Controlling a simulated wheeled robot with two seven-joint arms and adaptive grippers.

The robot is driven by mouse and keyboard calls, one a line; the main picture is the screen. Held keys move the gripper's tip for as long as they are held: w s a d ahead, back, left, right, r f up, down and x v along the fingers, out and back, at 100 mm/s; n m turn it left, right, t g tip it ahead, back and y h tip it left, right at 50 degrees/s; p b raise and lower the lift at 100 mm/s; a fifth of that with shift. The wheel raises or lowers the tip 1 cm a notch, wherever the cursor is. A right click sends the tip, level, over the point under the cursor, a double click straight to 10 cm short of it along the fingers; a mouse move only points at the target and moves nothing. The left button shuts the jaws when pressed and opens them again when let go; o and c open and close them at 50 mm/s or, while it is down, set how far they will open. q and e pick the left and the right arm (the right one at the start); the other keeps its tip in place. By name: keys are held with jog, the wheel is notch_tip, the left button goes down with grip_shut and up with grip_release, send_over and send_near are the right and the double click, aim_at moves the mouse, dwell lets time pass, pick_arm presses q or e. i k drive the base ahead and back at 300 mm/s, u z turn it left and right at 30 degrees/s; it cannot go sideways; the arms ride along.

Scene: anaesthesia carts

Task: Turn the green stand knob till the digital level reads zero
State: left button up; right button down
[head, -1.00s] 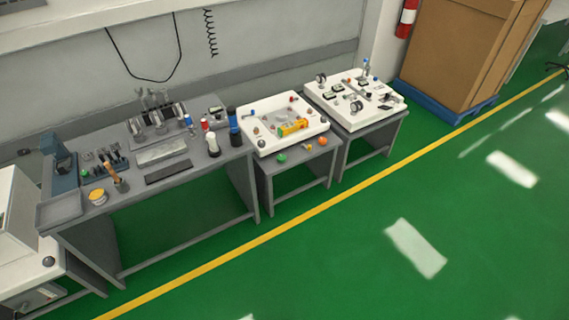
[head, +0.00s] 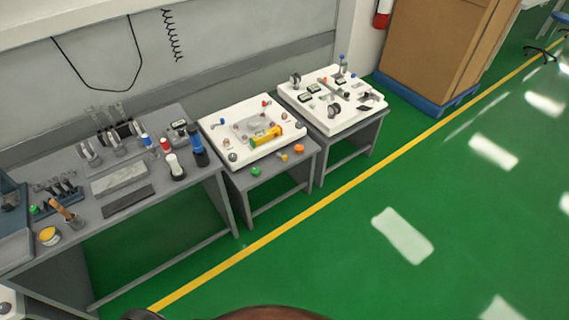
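The green stand knob (head: 256,171) sits at the front left edge of the small grey table, below a white tray (head: 216,132). A yellow digital level (head: 265,136) lies on a grey plate inside that tray; its reading is too small to make out. A yellow knob (head: 284,157) and an orange knob (head: 299,149) are along the same front edge, to the right of the green one. Neither of my grippers is in view, and nothing touches the knobs.
A long grey bench (head: 187,196) with tools and bottles stands at left. A second white board (head: 348,123) with gauges is at right. A cardboard box (head: 430,45) stands on a blue pallet (head: 424,97). The green floor in front, beyond the yellow line (head: 330,196), is clear.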

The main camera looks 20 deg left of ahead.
aim_at(255, 172)
jog(key=i, duration=0.85)
jog(key=u, duration=0.35)
